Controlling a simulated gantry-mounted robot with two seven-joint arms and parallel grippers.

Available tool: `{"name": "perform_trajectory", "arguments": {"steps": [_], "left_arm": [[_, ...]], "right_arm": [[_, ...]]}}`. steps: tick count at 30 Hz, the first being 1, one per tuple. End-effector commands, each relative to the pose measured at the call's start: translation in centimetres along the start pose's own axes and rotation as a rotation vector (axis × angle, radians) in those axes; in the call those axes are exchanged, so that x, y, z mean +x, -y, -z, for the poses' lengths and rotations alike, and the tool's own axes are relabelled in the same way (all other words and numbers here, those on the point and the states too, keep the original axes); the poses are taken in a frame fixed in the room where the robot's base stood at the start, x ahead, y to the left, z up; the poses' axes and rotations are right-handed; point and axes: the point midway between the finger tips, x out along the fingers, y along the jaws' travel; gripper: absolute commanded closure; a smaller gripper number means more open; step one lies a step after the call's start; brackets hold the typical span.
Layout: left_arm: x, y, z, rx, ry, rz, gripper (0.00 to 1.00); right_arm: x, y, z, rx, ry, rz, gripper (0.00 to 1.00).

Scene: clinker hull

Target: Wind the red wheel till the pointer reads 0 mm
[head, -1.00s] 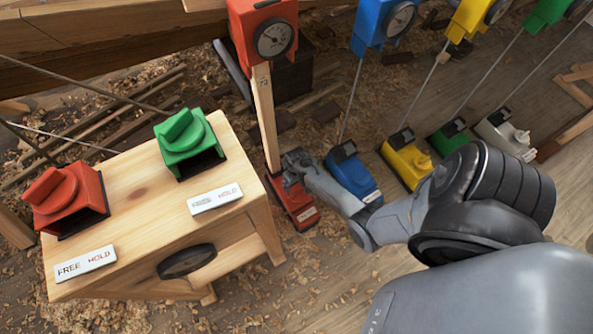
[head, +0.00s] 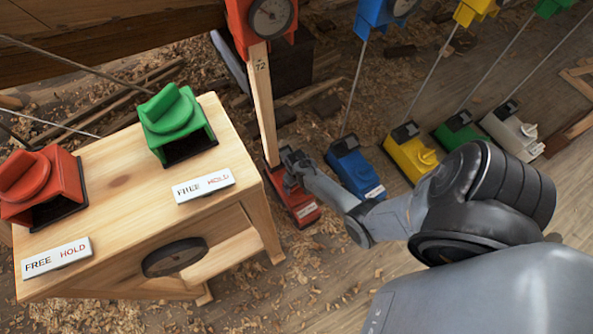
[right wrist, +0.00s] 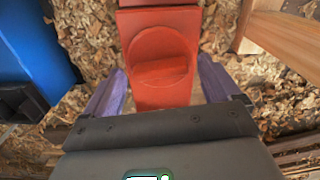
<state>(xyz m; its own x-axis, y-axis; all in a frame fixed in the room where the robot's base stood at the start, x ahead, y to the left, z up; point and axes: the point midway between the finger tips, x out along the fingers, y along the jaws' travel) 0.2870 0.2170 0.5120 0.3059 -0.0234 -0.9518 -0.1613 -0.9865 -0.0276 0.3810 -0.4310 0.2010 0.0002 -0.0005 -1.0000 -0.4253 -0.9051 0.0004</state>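A red base unit (head: 304,208) stands on the floor at the foot of a wooden post. In the right wrist view its red round wheel (right wrist: 160,66) with a raised grip bar faces me. My right gripper (head: 292,165) is at this unit and hides its wheel in the head view. In the right wrist view the gripper's two fingers (right wrist: 161,75) are spread, with a gap to the red on both sides. A red-cased dial (head: 270,18) tops the post; its pointer is too small to read. My left gripper is out of view.
A wooden bench (head: 120,180) at left carries a red knob box (head: 42,185) and a green knob box (head: 176,125), with FREE/HOLD plates. Blue (head: 354,170), yellow (head: 410,152), green and white units stand to the right. Shavings cover the floor.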

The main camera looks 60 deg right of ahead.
Motion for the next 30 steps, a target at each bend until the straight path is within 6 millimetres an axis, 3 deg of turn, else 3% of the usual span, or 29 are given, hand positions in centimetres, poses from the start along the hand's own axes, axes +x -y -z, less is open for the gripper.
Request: {"name": "perform_trajectory", "arguments": {"steps": [1, 10, 20, 30], "left_arm": [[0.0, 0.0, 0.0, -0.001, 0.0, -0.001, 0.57], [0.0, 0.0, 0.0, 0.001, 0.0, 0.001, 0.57], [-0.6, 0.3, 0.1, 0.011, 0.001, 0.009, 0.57], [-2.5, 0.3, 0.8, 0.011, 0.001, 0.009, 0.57]], "right_arm": [[0.0, 0.0, 0.0, 0.0, 0.0, 0.0, 0.19], [0.0, 0.0, 0.0, 0.0, 0.0, 0.0, 0.62], [-0.1, 0.0, -0.1, 0.052, 0.002, 0.001, 0.62], [-0.3, 0.1, 0.0, 0.285, 0.003, 0.002, 0.62]]}}
